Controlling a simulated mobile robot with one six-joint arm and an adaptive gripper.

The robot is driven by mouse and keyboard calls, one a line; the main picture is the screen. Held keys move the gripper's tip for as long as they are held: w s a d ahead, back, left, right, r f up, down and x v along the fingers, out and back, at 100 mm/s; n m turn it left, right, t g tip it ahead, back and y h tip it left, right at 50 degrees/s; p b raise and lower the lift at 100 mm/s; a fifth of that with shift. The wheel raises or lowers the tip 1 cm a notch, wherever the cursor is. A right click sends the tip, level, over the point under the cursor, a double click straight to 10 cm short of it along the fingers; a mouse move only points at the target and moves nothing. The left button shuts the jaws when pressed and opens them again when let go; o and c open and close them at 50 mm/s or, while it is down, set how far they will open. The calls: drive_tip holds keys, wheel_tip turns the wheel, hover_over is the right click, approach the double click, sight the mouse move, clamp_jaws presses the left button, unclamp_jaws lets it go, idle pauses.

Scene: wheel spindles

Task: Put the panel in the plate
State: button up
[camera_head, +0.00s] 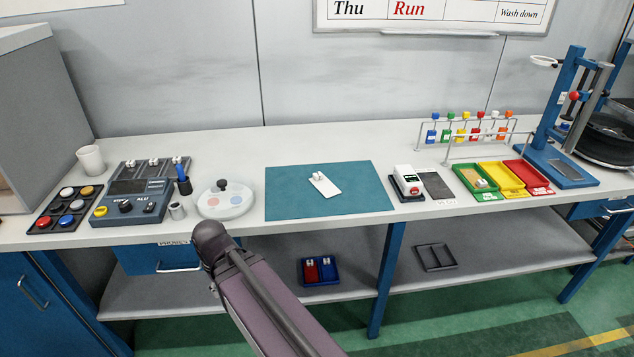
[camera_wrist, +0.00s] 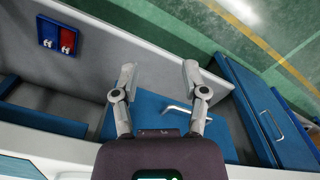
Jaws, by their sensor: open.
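A small white panel (camera_head: 327,187) with a pale raised piece on it lies tilted on the teal mat (camera_head: 285,200) in the head view. A round white plate (camera_head: 213,210) with a dark knob and pale coloured spots sits on the bench left of the mat. I cannot tell for certain whether this is the task's plate. My gripper (camera_wrist: 159,74) is open and empty in the wrist view, pointing down in front of the blue drawer (camera_wrist: 150,110), apart from both. The head view shows my arm but not the gripper.
Left of the plate stand a grey control device (camera_head: 138,190), a button tray (camera_head: 65,207) and a white cup (camera_head: 91,159). Right of the mat are a white-topped device (camera_head: 408,180) and coloured bins (camera_head: 503,178). A blue tray (camera_head: 319,283) is on the lower shelf.

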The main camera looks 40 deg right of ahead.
sight(317, 174)
drive_tip(key=shift+o, duration=1.2)
drive_tip(key=w+d+r+n+h+p, duration=0.1)
drive_tip(key=w+d+r+n+p, duration=0.1)
drive_tip(key=w+d+r+p, duration=0.1)
drive_tip(key=w+d+r+n+h+p, duration=0.1)
drive_tip(key=w+d+r+n+p, duration=0.1)
drive_tip(key=w+d, duration=0.3)
drive_tip(key=w+d+r+n+h+p, duration=0.1)
drive_tip(key=w+d+r+n+p, duration=0.2)
drive_tip(key=d, duration=0.6)
drive_tip(key=shift+w+d+r+n+p, duration=0.15)
drive_tip(key=shift+w+r+n+p, duration=0.25)
drive_tip(key=shift+r, duration=0.3)
drive_tip(key=w+d+r+n+h+p, duration=0.1)
drive_tip(key=w+d+r+n+p, duration=0.2)
drive_tip(key=d, duration=0.6)
drive_tip(key=w+d+r+n+g+h+p, duration=0.1)
drive_tip(key=d+r+n, duration=0.4)
drive_tip(key=d, duration=0.5)
drive_tip(key=w+r+h+p, duration=0.1)
drive_tip(key=w+p, duration=0.1)
drive_tip(key=shift+d+h+p, duration=0.15)
drive_tip(key=shift+h+p, duration=0.15)
drive_tip(key=shift+p, duration=0.05)
drive_tip(key=shift+w+f, duration=0.1)
